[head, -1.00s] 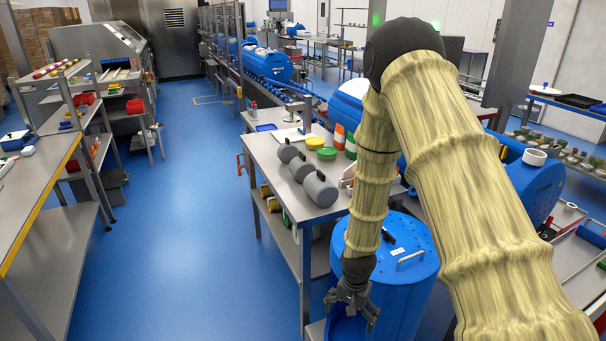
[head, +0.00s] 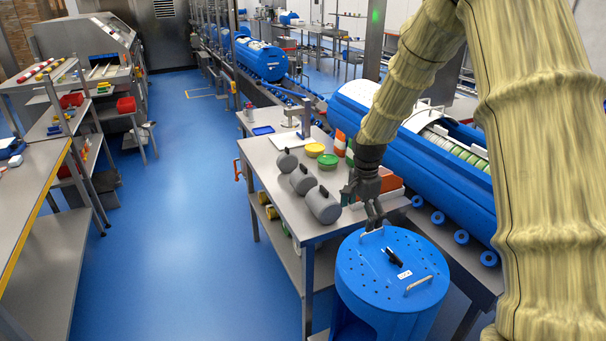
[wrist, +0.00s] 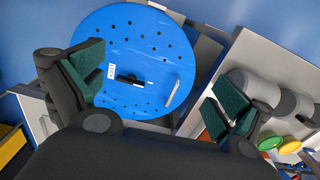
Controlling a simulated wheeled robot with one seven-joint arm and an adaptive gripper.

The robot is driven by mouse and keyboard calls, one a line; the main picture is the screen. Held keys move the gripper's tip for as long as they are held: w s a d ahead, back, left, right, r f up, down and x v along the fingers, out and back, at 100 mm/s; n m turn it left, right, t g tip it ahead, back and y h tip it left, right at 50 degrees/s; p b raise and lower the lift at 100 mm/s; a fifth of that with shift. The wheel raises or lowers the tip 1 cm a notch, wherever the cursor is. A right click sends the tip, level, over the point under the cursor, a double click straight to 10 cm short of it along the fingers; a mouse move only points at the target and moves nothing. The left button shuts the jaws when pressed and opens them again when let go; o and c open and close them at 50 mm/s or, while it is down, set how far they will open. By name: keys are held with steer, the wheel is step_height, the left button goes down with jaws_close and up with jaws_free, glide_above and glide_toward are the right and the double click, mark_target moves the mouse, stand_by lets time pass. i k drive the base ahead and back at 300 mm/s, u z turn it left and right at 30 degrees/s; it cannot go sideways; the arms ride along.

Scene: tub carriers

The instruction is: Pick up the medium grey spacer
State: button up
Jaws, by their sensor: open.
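Three grey cylinders with dark handles lie in a row on the steel table. The middle one (head: 303,179) looks medium in size. The far one (head: 287,162) looks smaller and the near one (head: 322,205) looks larger. My gripper (head: 374,222) is open and empty, pointing down over the far edge of the blue drum's lid, right of the near cylinder and apart from it. In the wrist view the grey cylinders show at right, partly hidden behind one finger; the open jaws (wrist: 158,92) frame the blue lid.
The blue perforated drum (head: 372,272), with a black handle and metal bar, stands at the table's near end. The blue floor at left is clear.

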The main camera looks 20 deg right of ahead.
mark_target(302, 179)
steer(key=i, duration=1.65)
